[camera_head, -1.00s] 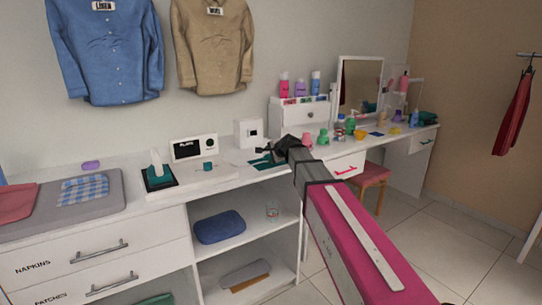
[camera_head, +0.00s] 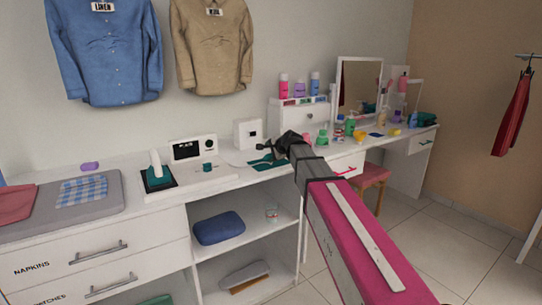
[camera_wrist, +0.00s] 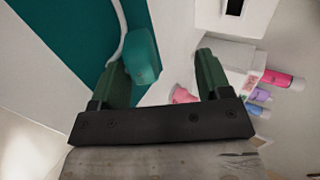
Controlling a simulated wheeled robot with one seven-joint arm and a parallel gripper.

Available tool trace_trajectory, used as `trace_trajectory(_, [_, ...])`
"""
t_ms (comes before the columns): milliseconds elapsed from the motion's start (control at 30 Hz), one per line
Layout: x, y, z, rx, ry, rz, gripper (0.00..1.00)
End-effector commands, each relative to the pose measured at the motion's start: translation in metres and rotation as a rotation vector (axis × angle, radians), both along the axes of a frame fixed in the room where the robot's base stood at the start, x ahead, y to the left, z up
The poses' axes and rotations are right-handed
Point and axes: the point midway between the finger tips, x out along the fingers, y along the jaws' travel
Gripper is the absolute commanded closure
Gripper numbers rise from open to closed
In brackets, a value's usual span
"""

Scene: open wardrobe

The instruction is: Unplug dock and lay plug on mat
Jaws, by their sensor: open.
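The teal plug (camera_wrist: 142,57), with its white cable (camera_wrist: 119,28), shows in the wrist view at the right edge of the teal mat (camera_wrist: 72,35). The mat also shows in the head view (camera_head: 266,162) on the counter. My gripper (camera_wrist: 160,75) is open; the plug is between the lines of its fingers, close to the left one. I cannot tell whether they touch. In the head view, my gripper (camera_head: 286,141) is above the counter beside the mat and hides the plug. A white box (camera_head: 248,133), possibly the dock, stands behind the mat; its dark-faced front also shows in the wrist view (camera_wrist: 250,15).
A steam iron (camera_head: 157,172) on its stand and a white device with a display (camera_head: 193,149) are left of the mat. Bottles and jars (camera_head: 340,130) crowd the counter to the right, near a mirror (camera_head: 359,86). Open shelves (camera_head: 240,240) lie below.

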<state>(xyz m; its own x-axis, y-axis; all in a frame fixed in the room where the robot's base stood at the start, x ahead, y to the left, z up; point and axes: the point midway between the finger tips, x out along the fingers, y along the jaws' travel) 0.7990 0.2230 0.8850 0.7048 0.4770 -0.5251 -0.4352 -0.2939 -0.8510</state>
Motion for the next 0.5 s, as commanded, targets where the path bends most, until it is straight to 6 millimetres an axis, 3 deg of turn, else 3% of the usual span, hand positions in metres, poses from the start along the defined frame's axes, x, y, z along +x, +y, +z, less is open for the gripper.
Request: trace_trajectory(500, [-0.012,-0.009,0.033,0.001,-0.004,0.000,0.29])
